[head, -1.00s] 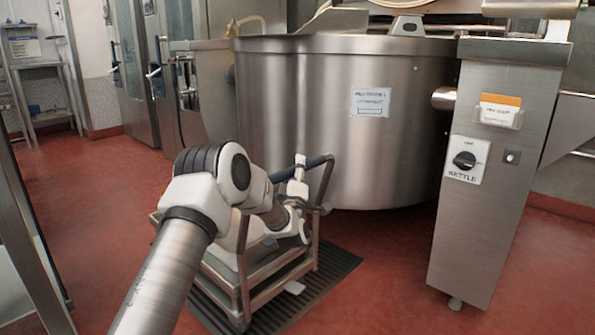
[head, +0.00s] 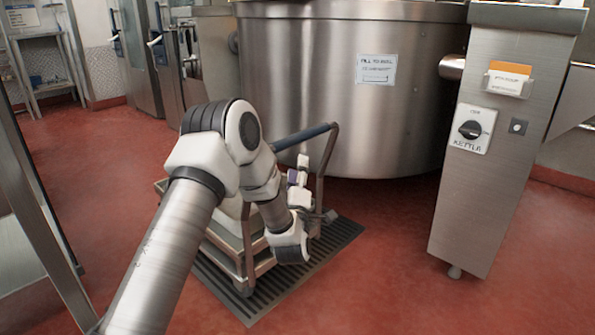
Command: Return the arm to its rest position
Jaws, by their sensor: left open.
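My left arm (head: 160,260) comes in from the lower left and bends at the elbow (head: 222,135). Its wrist (head: 288,238) hangs in front of a metal trolley. My left gripper (head: 301,174) is small in the picture, beyond the wrist and near the trolley's blue handle bar (head: 303,137). It is open, with nothing seen in it. The arm covers much of the trolley, and I cannot tell whether the gripper touches it. My right gripper is not in view.
The trolley frame (head: 318,185) stands on a dark floor grate (head: 338,240). Behind it is the large steel kettle (head: 300,85). A control pillar (head: 480,190) with a KETTLE knob (head: 470,130) stands at the right. Red floor (head: 385,270) between grate and pillar is clear.

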